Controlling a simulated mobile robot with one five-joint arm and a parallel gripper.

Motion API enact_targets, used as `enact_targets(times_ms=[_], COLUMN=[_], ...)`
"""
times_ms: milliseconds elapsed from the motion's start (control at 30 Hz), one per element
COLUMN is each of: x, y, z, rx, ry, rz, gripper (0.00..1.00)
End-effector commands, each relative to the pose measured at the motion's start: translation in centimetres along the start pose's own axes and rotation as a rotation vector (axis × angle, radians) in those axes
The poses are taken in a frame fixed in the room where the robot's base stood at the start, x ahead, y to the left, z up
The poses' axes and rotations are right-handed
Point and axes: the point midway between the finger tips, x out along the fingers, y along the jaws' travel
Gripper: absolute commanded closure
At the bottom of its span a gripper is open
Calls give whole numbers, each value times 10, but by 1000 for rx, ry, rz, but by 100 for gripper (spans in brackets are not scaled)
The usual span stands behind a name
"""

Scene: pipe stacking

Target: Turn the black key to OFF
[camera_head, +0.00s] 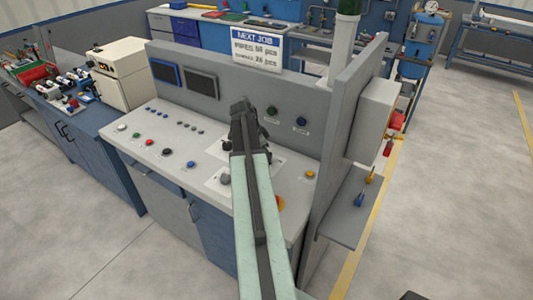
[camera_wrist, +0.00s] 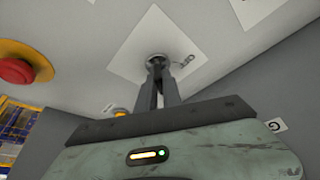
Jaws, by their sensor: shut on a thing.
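My gripper (camera_wrist: 159,76) is shut in the wrist view, its two dark fingers reaching to a round metal-rimmed lock (camera_wrist: 157,58) on a white label plate (camera_wrist: 128,54). The black key is mostly hidden between the fingertips; its angle cannot be told. In the head view my gripper (camera_head: 243,112) is over the console's back part, in front of the upright panel, and my arm hides the key there.
A red mushroom button with a yellow collar (camera_wrist: 18,68) is left in the wrist view. The grey console (camera_head: 150,128) bears several buttons, a grey knob (camera_head: 224,179) and two screens. Two dark knobs (camera_head: 271,111) (camera_head: 301,122) are on its upright panel.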

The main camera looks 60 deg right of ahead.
Motion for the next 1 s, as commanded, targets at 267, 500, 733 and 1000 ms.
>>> enact_targets(times_ms=[267, 500, 733, 1000], x=[0, 0, 1, 1], y=[4, 5, 6, 6], z=[0, 0, -1, -2], rx=[-230, -441, -642, -876], ry=[0, -1, -1, -3], rz=[-96, -184, -267, -364], gripper=[100, 100, 100, 100])
